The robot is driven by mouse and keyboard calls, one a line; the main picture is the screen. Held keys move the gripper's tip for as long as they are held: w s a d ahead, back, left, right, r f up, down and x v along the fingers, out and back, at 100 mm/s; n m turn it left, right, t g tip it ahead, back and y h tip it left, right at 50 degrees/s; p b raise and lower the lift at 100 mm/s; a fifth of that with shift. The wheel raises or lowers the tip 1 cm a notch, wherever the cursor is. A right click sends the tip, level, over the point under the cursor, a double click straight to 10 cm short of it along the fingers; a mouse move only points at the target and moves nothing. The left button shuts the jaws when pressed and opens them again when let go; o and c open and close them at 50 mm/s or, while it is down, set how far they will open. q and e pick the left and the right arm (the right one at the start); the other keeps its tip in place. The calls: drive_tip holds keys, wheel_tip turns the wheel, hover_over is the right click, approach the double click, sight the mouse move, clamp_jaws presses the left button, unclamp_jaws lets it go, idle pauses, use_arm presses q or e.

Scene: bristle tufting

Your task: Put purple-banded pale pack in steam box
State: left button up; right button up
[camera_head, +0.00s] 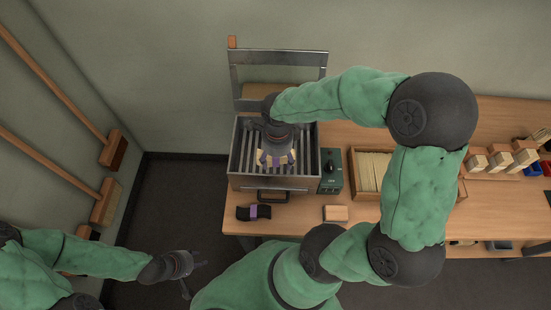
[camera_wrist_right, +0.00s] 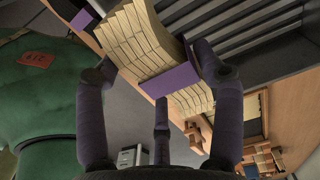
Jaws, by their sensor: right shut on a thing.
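The purple-banded pale pack (camera_wrist_right: 140,45) is a block of pale bristle bundles with a purple band. My right gripper (camera_wrist_right: 160,80) is shut on it, its fingers on either side. In the head view my right gripper (camera_head: 276,157) holds the pack over the slatted inside of the steam box (camera_head: 234,172), and the hand hides most of it. I cannot tell whether the pack touches the slats. The lid (camera_head: 278,57) of the steam box stands raised at the back. My left gripper (camera_head: 190,272) is open and empty, low at the left over the floor.
A dark purple-banded pack (camera_head: 246,212) and a tan block (camera_head: 336,213) lie at the table's front edge. A control box (camera_head: 331,171) stands right of the steam box, then a wooden tray (camera_head: 354,172) of pale sticks. Brushes hang on the left wall.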

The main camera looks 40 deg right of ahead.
drive_tip(key=w+d+f, duration=0.1)
drive_tip(key=f, duration=0.1)
drive_tip(key=w+f+b, duration=0.1)
drive_tip(key=f, duration=0.1)
drive_tip(key=w+d+f, duration=0.1)
drive_tip(key=w+f, duration=0.1)
drive_tip(key=shift+d, duration=0.35)
drive_tip(key=shift+f+b, duration=0.45)
drive_tip(key=shift+f, duration=1)
drive_tip(key=shift+f, duration=0.15)
drive_tip(key=o, duration=1.2)
drive_tip(key=shift+r, duration=0.25)
wheel_tip(320, 180, up, 12)
drive_tip(key=p, duration=0.2)
drive_tip(key=shift+f+p, duration=0.1)
drive_tip(key=shift+p, duration=0.2)
